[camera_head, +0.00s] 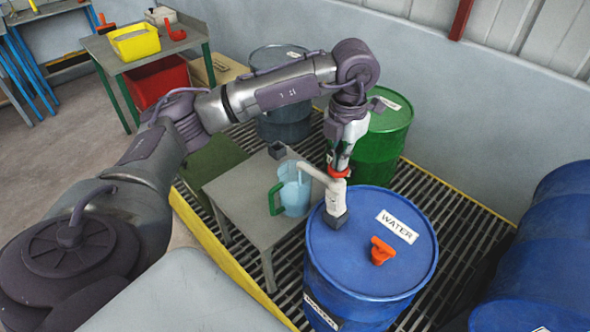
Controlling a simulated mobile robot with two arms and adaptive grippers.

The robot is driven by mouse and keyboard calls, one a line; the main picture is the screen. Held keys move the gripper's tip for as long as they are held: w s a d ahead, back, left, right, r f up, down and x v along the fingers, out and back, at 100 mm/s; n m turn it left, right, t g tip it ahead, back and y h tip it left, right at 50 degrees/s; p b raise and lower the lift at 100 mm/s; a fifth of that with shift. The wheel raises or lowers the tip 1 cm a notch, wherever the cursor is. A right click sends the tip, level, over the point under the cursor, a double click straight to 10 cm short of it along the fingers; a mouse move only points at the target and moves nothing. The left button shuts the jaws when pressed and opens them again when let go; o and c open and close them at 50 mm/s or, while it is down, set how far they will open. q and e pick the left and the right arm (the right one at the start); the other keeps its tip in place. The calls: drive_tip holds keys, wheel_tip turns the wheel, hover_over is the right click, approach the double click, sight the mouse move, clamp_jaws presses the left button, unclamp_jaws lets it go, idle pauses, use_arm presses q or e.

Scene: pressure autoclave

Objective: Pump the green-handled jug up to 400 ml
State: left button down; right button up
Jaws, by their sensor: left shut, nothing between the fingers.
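The green-handled jug (291,193) is pale blue and see-through. It stands upright on a small grey table (238,206), its green handle to the left. The blue drum marked WATER (367,262) stands to its right with a white hand pump (335,195) on top. The pump's spout reaches left over the jug's mouth. My left gripper (340,170) is shut and points down at the orange top of the pump, touching or just above it; I cannot tell which. The liquid level and scale in the jug are too small to read. My right gripper is not in view.
An orange cap (381,251) lies on the blue drum. A green drum (383,141) and a dark drum (284,118) stand behind. More blue drums (548,240) are at the right. A bench at the back left holds a yellow bin (135,42). A yellow-edged grate lies underneath.

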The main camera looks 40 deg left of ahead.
use_arm(q)
drive_tip(key=shift+f+b, duration=0.8)
drive_tip(key=shift+f, duration=0.45)
drive_tip(key=shift+r+p, duration=1.7)
drive_tip(key=shift+r, duration=1)
drive_tip(key=shift+r, duration=0.1)
wheel_tip(320, 180, up, 6)
drive_tip(key=p, duration=0.3)
drive_tip(key=shift+p, duration=0.35)
